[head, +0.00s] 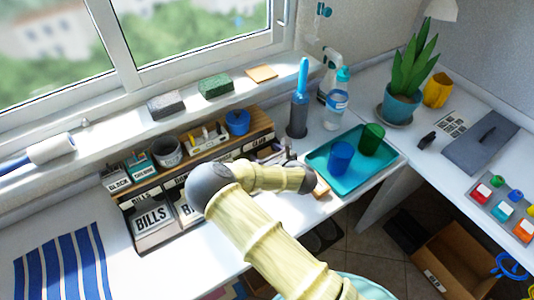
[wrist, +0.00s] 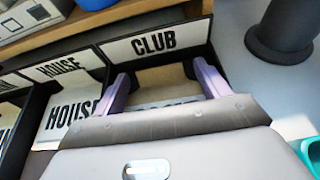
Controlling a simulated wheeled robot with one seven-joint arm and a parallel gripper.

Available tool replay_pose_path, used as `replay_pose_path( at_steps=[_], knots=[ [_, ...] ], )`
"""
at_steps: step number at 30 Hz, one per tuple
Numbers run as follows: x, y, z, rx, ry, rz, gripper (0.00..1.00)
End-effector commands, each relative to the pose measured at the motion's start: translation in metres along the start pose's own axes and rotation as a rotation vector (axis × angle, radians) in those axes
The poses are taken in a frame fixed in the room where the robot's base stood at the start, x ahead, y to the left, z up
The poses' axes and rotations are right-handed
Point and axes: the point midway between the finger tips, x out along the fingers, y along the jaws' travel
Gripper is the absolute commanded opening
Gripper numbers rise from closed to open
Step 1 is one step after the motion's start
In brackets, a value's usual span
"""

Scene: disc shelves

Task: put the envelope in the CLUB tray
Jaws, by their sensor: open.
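The CLUB tray is a dark slot with a white CLUB label (wrist: 154,42) at its back in the wrist view. A tan flat piece (wrist: 163,78), apparently the envelope, lies in it below the label, with a paler strip in front of it. My gripper (wrist: 165,88) is open, its two purple fingers apart at the left and right of the tan piece. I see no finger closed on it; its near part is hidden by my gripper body. In the head view my arm hides most of the CLUB slot, and only part of its label (head: 259,141) shows.
HOUSE (wrist: 72,108) and BILLS (head: 152,217) slots stand left of CLUB, under a wooden shelf (head: 180,160). A dark cylindrical holder (head: 297,117) and a teal tray (head: 322,168) with two cups stand to the right. A striped cloth (head: 60,265) lies at the left.

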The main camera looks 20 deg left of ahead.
Motion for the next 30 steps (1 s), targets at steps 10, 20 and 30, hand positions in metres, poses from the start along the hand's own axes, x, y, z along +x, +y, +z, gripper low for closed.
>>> replay_pose_path(
  at_steps=[10, 20, 30],
  knots=[
    [-0.015, 0.000, 0.002, 0.000, 0.001, -0.002, 0.75],
    [-0.073, -0.001, 0.002, 0.001, 0.001, -0.004, 0.75],
    [-0.119, -0.001, 0.002, 0.001, 0.001, -0.002, 0.75]
  ],
)
